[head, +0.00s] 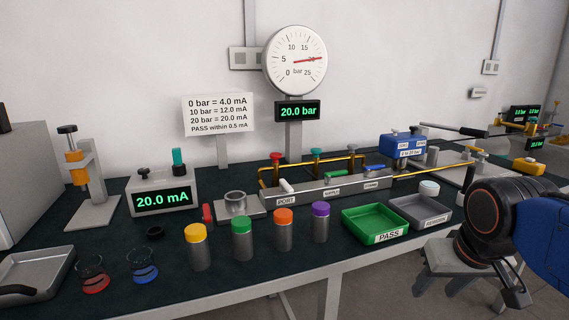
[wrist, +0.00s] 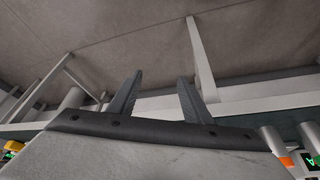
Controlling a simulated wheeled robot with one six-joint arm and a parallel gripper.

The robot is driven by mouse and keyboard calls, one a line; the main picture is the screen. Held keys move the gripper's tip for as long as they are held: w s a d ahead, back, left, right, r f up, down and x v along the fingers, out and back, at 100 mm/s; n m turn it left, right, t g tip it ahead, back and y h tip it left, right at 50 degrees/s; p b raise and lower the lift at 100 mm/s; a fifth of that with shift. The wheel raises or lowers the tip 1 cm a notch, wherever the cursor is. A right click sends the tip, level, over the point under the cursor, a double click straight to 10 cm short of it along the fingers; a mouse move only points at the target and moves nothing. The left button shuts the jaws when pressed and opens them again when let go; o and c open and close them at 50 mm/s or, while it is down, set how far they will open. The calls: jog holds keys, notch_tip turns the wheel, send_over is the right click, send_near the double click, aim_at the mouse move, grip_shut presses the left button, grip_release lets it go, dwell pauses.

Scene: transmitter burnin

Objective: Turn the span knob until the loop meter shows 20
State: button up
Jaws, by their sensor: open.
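The loop meter (head: 162,199) is a grey box at the left of the bench, and its green display reads 20.0 mA. A dark knob and a teal post stand on its top. The blue transmitter (head: 402,145) sits at the right end of the manifold, with small knobs on top. Which knob is the span knob I cannot tell at this size. My gripper (head: 435,287) is at the lower right, off the bench's front edge and away from both devices. In the wrist view my gripper (wrist: 160,78) has its fingers apart with nothing between them.
A dial gauge (head: 295,60) and display (head: 298,111) read about 20 bar. Several capped cylinders (head: 242,242) stand along the front. A green PASS tray (head: 375,238) and a grey tray (head: 433,220) lie at the right. A manifold (head: 325,190) runs behind them.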

jog(key=s+f+n, duration=0.1)
jog(key=s+f, duration=0.3)
jog(key=f, duration=0.2)
jog(key=shift+s+a+f, duration=0.25)
jog(key=shift+s+a, duration=0.1)
jog(key=shift+a, duration=0.1)
jog(key=shift+c, duration=0.3)
dwell(3.0)
